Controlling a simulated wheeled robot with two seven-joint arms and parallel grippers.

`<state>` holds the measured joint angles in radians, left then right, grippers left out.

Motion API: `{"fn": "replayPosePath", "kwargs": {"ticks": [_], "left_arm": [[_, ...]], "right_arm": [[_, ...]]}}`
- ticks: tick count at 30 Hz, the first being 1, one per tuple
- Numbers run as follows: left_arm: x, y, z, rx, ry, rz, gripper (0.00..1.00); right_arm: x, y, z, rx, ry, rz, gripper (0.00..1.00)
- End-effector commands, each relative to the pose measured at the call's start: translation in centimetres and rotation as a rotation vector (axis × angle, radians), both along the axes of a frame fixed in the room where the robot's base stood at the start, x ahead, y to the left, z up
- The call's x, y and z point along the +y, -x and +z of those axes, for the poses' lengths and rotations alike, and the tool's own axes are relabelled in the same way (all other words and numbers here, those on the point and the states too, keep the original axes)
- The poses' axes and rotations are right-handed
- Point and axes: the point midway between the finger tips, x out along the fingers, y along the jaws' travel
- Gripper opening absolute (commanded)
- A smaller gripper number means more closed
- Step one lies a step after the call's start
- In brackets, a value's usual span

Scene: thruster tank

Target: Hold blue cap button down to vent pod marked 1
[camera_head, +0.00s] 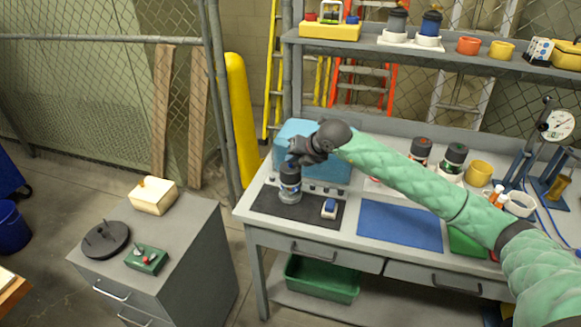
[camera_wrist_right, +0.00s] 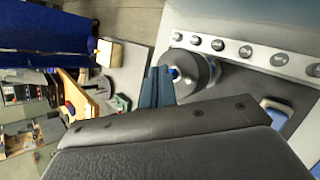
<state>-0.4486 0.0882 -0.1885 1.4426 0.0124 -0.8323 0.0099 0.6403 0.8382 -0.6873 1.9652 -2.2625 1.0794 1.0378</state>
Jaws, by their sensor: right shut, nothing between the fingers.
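A dark pod (camera_head: 290,178) with a pale lower band stands upright on the black mat (camera_head: 262,206) at the left end of the bench. In the right wrist view I see the pod's round grey top (camera_wrist_right: 200,75), with a small blue cap button (camera_wrist_right: 174,72) on it. My right gripper (camera_head: 297,158) is just above the pod. In its wrist view, the shut, empty fingers (camera_wrist_right: 158,70) end beside the blue button; whether they touch or press it I cannot tell. No number on the pod is readable. My left gripper is not in view.
A light blue box (camera_head: 330,165) stands right behind the pod. A small white and blue item (camera_head: 329,208) sits on the mat to the right. A blue mat (camera_head: 400,226) lies further right. More pods (camera_head: 455,157) stand behind my right arm.

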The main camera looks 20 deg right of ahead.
Motion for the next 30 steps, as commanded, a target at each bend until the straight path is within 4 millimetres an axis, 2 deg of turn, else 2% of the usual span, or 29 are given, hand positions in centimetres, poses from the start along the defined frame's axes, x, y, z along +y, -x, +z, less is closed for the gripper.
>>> {"fn": "replayPosePath", "kwargs": {"ticks": [30], "left_arm": [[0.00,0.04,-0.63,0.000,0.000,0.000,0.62]], "right_arm": [[0.00,-0.01,-0.51,0.000,0.000,0.000,0.00]]}}
